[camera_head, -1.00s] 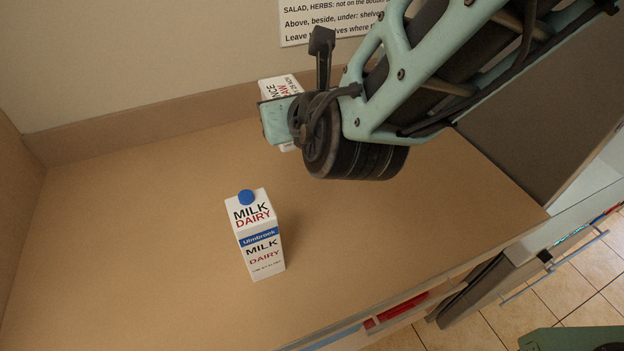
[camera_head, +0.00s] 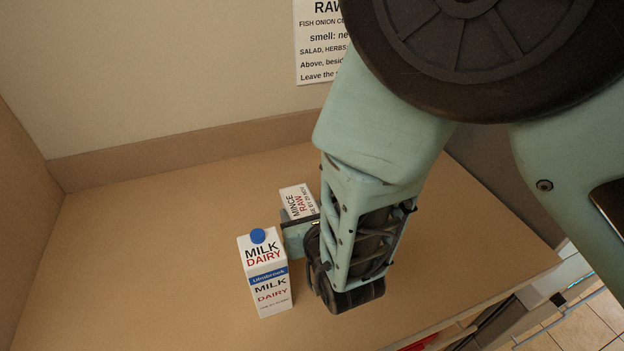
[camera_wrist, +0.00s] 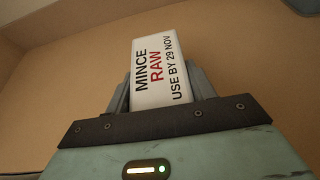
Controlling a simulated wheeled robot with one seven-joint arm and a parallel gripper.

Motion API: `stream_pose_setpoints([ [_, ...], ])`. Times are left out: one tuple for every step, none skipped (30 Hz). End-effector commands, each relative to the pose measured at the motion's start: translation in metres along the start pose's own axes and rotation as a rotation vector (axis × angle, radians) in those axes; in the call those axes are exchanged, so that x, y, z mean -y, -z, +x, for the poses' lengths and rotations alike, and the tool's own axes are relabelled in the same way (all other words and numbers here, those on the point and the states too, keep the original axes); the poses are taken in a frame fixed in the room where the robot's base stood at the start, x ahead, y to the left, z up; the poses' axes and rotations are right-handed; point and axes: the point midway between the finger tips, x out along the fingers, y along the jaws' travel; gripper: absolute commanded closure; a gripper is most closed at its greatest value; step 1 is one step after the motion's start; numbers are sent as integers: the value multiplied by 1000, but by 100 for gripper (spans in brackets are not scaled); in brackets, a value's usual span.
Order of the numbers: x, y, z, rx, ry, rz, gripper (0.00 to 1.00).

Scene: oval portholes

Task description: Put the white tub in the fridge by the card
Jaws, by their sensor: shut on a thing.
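The white tub (camera_head: 297,200) reads "MINCE RAW USE BY 29 NOV" and is tilted in the head view, just behind and right of the milk carton. My gripper (camera_wrist: 161,88) is shut on it, and the wrist view shows the tub (camera_wrist: 160,70) between both fingers. In the head view my gripper (camera_head: 309,224) is partly hidden by my own arm. I cannot tell whether the tub touches the counter. The card (camera_head: 318,45) on the wall is partly covered by my arm; "RAW", "FISH ONION", "SALAD, HERBS" and "Above, besid" are legible. The fridge's inside is not in view.
A milk carton (camera_head: 268,280) with a blue cap, marked "DAIRY", stands upright on the counter (camera_head: 140,260), close to my gripper's left. The counter's left side is clear. A wall stands behind. Tiled floor (camera_head: 585,325) shows at the lower right.

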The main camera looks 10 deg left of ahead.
Motion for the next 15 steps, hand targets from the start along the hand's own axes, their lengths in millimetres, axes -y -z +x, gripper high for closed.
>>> stream_pose_setpoints([
  [0,6,3,-1,1,-3,78],
  [0,9,4,0,1,-3,78],
  [0,13,6,1,1,-1,78],
  [0,15,7,1,0,-1,78],
  [0,17,7,1,0,-1,78],
  [0,19,8,1,0,-1,78],
  [0,19,8,2,0,-1,78],
  [0,19,8,2,0,0,78],
  [0,19,8,3,0,0,78],
  [0,19,8,3,0,0,78],
  [0,19,8,3,0,0,78],
  [0,19,8,3,0,0,78],
  [0,19,8,3,0,0,78],
  [0,19,8,3,0,0,78],
  [0,20,9,2,0,0,78],
])
